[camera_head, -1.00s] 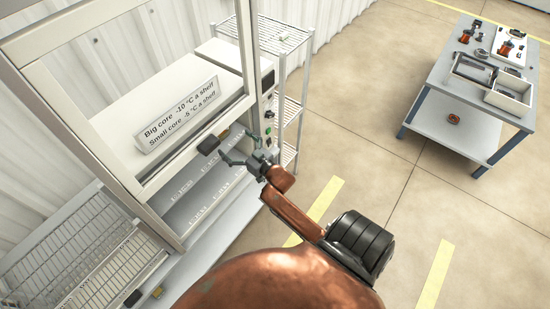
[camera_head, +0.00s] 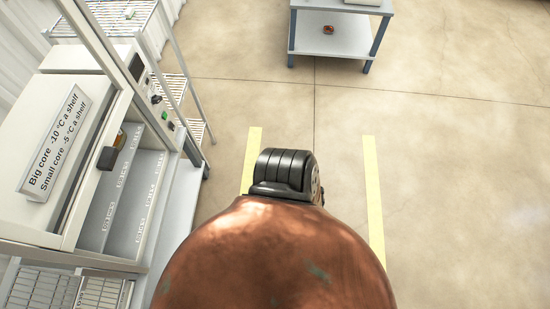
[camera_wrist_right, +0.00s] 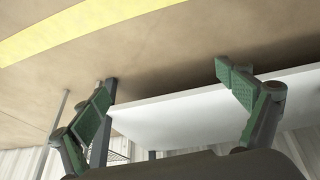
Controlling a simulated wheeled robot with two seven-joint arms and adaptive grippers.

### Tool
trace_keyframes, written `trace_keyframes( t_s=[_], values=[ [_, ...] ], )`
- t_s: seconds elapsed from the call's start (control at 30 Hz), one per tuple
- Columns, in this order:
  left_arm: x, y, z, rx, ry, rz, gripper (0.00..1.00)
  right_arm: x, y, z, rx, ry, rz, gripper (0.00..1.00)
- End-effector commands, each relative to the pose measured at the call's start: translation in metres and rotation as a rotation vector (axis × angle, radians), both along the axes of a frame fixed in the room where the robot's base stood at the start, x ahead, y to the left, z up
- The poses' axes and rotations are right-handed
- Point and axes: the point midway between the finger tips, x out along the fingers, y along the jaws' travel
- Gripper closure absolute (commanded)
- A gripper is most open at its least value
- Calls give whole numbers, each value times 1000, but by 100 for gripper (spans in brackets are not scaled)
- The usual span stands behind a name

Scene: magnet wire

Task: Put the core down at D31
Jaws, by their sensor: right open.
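A small orange-brown object (camera_head: 328,29), possibly a core, sits on the lower shelf of a blue-legged table at the top of the head view; it is too small to be sure. A small orange-brown patch (camera_head: 119,139) shows beside the dark handle of the white cabinet. I cannot read a D31 mark anywhere. My right gripper (camera_wrist_right: 165,85) is open, with nothing between its two green-padded fingers in the wrist view. It is outside the head view. My left gripper is not in view.
The white cabinet (camera_head: 90,75) with labelled grey shelves (camera_head: 135,190) and a core-temperature sign (camera_head: 55,140) stands at left. A wire rack (camera_head: 175,85) is behind it. The table's grey lower shelf (camera_head: 345,45) stands beyond open floor with yellow lines (camera_head: 373,190).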

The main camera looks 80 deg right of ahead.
Motion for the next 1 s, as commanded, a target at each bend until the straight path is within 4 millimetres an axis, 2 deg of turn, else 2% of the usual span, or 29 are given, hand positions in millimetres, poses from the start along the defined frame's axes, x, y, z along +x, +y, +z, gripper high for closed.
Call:
trace_keyframes(
  t_s=[0.03, 0.1, 0.2, 0.3, 0.4, 0.47, 1.0],
  values=[
    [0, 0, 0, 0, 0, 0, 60, -46, 8, -22, 1, 81, 13, 6],
    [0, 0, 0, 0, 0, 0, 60, -98, 17, -42, 3, 171, 31, 6],
    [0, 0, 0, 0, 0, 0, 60, -158, 27, -59, 3, 273, 56, 6],
    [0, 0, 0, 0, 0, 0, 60, -197, 33, -67, 5, 337, 70, 6],
    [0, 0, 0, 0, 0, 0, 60, -215, 36, -70, 5, 367, 79, 6],
    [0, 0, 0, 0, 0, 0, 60, -218, 36, -71, 6, 373, 80, 6],
    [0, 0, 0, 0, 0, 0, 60, -218, 36, -71, 6, 372, 79, 6]
  ],
)
